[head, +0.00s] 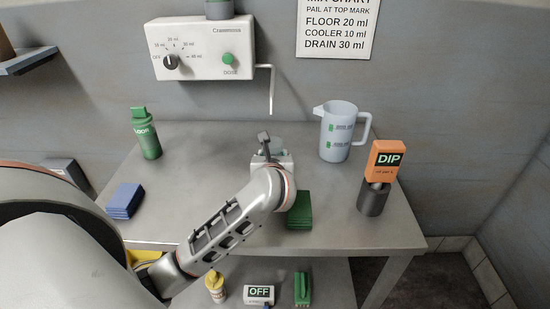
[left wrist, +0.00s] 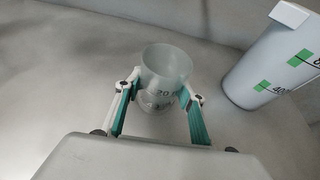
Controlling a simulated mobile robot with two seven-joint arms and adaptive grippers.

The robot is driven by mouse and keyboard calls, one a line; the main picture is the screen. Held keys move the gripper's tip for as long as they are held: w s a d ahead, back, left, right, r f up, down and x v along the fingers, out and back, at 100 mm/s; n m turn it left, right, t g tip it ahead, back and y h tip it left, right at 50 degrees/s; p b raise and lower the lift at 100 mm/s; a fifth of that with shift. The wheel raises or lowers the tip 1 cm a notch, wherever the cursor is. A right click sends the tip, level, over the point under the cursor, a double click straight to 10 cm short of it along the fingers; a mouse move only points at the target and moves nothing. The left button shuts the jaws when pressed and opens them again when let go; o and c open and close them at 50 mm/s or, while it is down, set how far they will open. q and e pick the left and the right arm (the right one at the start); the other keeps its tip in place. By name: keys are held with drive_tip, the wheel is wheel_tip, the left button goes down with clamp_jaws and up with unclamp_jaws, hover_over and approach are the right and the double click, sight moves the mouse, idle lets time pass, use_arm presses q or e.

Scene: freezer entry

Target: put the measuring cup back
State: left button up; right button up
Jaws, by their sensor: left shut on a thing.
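The measuring cup is a small, translucent grey cup (left wrist: 167,66) with a dark 20 mark on its side, upright in the left wrist view. My left gripper (left wrist: 165,100) is shut on it, with one green-padded finger on each side. In the head view, my left gripper (head: 269,144) is over the back middle of the grey table (head: 205,150), below the dispenser's spout. The cup (head: 279,144) is mostly hidden there behind the gripper. I cannot tell whether its base touches the table. My right gripper is not in view.
A large measuring pitcher (head: 337,135) stands right of the cup. An orange DIP box (head: 384,160) sits in a dark holder (head: 373,199). A green bottle (head: 146,134), blue cloths (head: 125,200) and green cloths (head: 299,211) are on the table. A dispenser (head: 205,47) hangs above.

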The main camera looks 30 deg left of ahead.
use_arm(q)
drive_tip(key=shift+a, duration=0.1)
drive_tip(key=shift+f, duration=0.15)
drive_tip(key=o, duration=1.1)
drive_tip(key=shift+r, duration=0.2)
drive_tip(key=p+v, duration=0.1)
drive_tip(key=v, duration=1.1)
drive_tip(key=shift+f, duration=0.1)
